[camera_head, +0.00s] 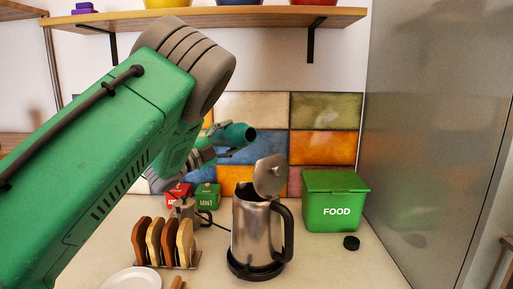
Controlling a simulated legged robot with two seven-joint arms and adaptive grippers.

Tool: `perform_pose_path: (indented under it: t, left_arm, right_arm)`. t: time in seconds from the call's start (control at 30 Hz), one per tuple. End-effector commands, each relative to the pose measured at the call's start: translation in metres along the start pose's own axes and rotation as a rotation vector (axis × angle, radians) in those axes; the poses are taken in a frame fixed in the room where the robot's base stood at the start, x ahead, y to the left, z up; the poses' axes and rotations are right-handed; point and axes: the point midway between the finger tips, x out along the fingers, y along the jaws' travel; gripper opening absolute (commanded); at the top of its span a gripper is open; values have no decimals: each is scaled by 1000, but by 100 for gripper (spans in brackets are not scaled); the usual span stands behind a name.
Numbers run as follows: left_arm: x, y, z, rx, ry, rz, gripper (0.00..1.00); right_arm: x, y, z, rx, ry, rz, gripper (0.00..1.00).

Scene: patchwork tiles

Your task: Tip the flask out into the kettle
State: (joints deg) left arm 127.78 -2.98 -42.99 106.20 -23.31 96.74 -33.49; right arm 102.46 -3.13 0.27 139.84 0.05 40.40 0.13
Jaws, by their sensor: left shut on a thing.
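The steel kettle (256,232) stands upright on its black base on the counter, with its lid (270,174) raised open and its black handle to the right. The teal flask (236,135) lies almost level in the air above and slightly left of the kettle, its dark mouth end pointing right. My left gripper (207,156) is shut on the flask and is partly hidden behind my green arm. The flask's rear part is hidden too. I cannot see any liquid coming out. My right gripper is not in view.
Left are a toast rack (182,266), a white plate (133,279), a small metal pot (187,213) and red and green tins (207,192). A shelf (220,16) hangs above.

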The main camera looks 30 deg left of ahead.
Motion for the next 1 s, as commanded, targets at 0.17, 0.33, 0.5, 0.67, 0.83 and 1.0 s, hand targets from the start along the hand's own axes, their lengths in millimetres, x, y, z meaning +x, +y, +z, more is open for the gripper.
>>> perform_pose_path:
  t: [0.17,0.33,0.5,0.67,0.83,1.0]
  left_arm:
    - [-3,7,16,-173,-47,-6,3]
    - [-9,31,13,-452,-119,-8,3]
    - [-14,52,12,-755,-200,-14,3]
    - [-17,63,26,-1011,-266,-17,3]
    - [-18,70,32,-1212,-317,-17,3]
    - [-18,74,34,-1312,-342,-16,3]
  right_arm:
    - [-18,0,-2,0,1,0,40]
    - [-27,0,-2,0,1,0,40]
    - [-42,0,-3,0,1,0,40]
    - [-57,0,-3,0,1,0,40]
    - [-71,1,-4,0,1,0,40]
    - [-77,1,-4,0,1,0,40]
